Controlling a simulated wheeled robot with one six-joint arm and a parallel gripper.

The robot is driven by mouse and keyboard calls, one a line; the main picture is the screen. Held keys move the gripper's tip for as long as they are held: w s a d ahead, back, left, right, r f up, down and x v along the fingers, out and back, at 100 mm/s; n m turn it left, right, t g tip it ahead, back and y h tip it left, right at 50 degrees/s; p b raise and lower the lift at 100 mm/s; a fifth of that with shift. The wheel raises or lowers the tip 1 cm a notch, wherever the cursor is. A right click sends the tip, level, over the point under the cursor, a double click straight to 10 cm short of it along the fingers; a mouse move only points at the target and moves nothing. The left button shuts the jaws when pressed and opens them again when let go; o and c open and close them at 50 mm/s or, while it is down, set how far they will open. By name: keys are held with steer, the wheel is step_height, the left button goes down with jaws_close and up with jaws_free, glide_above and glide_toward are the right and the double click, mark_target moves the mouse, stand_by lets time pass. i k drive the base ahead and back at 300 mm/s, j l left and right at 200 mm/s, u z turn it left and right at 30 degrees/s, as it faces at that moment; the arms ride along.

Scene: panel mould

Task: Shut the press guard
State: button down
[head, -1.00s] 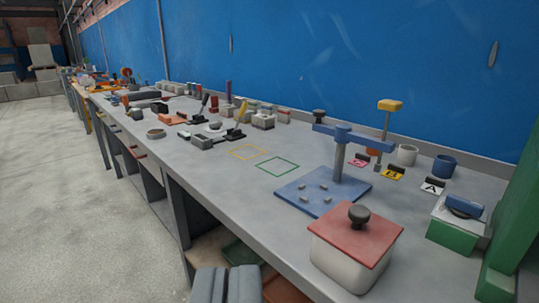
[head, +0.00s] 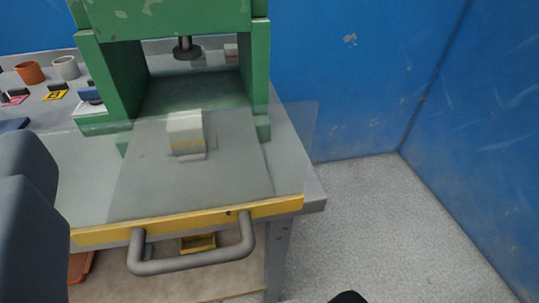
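The press (head: 262,70) is a green frame at the top of the view, with a dark round ram (head: 187,50) hanging in its opening. Its guard (head: 215,185) is a clear panel that reaches out from the press front toward me, so it stands open. A yellow bar (head: 180,223) runs along its near edge, with a grey bow handle (head: 192,264) on it. A pale block (head: 186,132) with a yellowish band shows through the panel. My gripper (head: 62,190) is at the left edge, left of the handle and apart from it in the picture. One finger overlaps the other, hiding any gap.
Blue walls meet in a corner (head: 400,150) at the right. Bare floor (head: 390,230) is free there. A bench leg (head: 278,255) stands below the guard.

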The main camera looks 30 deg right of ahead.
mark_target(157, 192)
steer(key=z, duration=0.15)
steer(key=k+j, duration=0.85)
steer(key=k+l+u, duration=0.05)
